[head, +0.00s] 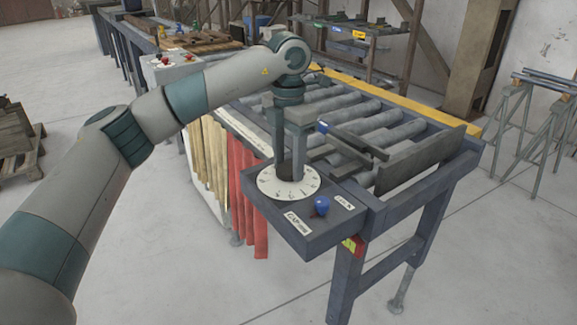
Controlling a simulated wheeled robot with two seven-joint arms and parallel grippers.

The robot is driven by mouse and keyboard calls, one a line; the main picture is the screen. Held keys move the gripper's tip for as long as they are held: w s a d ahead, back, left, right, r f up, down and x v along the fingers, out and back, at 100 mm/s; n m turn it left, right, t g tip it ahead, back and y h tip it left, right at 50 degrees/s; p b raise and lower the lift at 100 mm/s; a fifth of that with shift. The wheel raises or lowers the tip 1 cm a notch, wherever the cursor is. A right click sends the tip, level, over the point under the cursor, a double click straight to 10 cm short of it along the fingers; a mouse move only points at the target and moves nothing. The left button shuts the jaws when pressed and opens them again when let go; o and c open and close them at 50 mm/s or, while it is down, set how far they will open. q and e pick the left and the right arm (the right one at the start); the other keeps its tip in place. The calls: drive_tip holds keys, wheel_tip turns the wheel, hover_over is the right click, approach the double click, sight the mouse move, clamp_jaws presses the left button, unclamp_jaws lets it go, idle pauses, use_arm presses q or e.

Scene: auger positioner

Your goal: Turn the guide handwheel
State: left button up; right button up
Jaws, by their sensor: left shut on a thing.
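A round white dial (304,190) with markings lies on the dark grey control plate (264,208) at the near end of the roller table. My left gripper (290,172) points down over the dial. Its fingers are shut on a dark part at the dial's centre, which I take to be the guide handwheel; the fingers hide most of it. A blue knob (321,203) with some red below it stands on the same plate, to the right of the dial and apart from the gripper. My right gripper is not in view.
Grey rollers (351,107) run behind the plate, with a dark guide bar (420,160) across the table's right end. Red cloth (247,200) hangs at the table's side. A trestle (520,120) stands at the right. The floor in front is clear.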

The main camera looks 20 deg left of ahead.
use_arm(q)
drive_tip(key=n+b, duration=0.1)
drive_tip(key=n, duration=0.4)
drive_tip(key=shift+n+b, duration=0.4)
drive_tip(key=n+b, duration=0.1)
drive_tip(key=n, duration=0.2)
drive_tip(key=shift+n, duration=0.3)
drive_tip(key=n+b, duration=0.1)
drive_tip(key=n, duration=0.3)
drive_tip(key=n+b, duration=0.1)
drive_tip(key=n, duration=0.3)
drive_tip(key=shift+r+n+b, duration=0.1)
drive_tip(key=shift+n+b, duration=0.35)
drive_tip(key=shift+n, duration=1.05)
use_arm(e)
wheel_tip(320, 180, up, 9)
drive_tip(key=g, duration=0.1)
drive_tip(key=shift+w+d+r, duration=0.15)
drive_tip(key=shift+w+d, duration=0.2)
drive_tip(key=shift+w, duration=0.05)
use_arm(q)
drive_tip(key=o, duration=1)
drive_tip(key=shift+o, duration=0.2)
